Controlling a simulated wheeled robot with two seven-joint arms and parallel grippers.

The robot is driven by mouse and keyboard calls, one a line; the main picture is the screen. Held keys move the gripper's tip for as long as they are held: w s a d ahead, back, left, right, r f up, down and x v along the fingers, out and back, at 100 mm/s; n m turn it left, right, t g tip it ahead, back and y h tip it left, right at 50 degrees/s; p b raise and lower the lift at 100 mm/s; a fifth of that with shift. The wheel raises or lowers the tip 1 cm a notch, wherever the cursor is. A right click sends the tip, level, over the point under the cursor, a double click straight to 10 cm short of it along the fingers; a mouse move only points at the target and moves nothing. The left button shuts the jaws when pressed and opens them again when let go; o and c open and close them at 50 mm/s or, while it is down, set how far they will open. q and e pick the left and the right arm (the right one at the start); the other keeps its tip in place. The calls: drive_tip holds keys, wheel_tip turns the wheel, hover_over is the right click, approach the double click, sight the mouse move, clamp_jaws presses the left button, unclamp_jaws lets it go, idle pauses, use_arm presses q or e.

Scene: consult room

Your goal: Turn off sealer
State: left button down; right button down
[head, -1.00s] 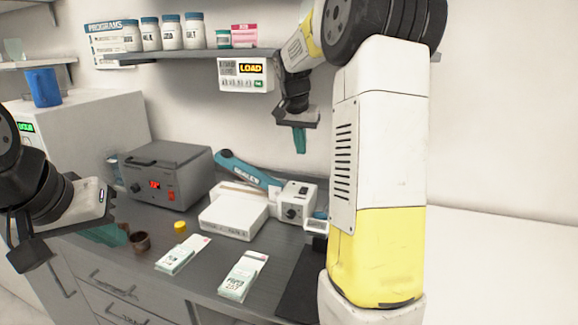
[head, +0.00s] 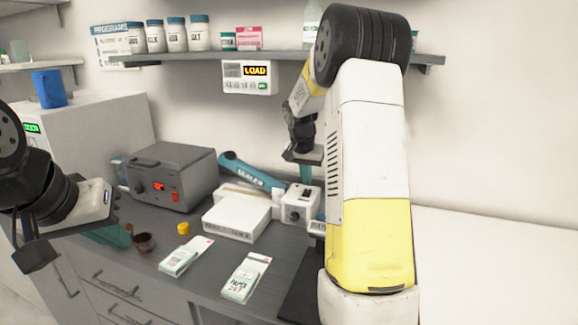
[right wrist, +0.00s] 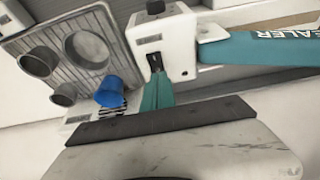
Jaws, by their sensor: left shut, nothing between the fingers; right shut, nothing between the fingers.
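The sealer has a long teal arm (head: 250,172) lettered with its name and a white end box (head: 298,208) with a dark round knob on its front. In the right wrist view the teal arm (right wrist: 262,48) runs off to the right, and the white box (right wrist: 180,50) has a dark slot in it. My right gripper (head: 306,180) is shut and empty, its teal fingers pointing down at the box. In the right wrist view its fingertips (right wrist: 155,76) are at the slot; contact cannot be told. My left gripper (head: 122,240) is shut and empty at the lower left, away from the sealer.
A grey device with a red display (head: 172,178) stands left of the sealer. A white box (head: 236,217), two packets (head: 186,256) and a yellow cap (head: 183,228) lie on the counter. A shelf (head: 280,55) hangs above. A grey tray with cups (right wrist: 48,35) is beside the sealer box.

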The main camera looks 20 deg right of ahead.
sight(306, 193)
drive_tip(key=shift+x, duration=0.95)
drive_tip(key=shift+s+a+f, duration=0.1)
drive_tip(key=shift+s, duration=0.05)
drive_tip(key=shift+f, duration=0.2)
drive_tip(key=shift+s+f, duration=0.1)
drive_tip(key=shift+s+a, duration=0.55)
drive_tip(key=shift+s, duration=0.05)
drive_tip(key=shift+f, duration=0.1)
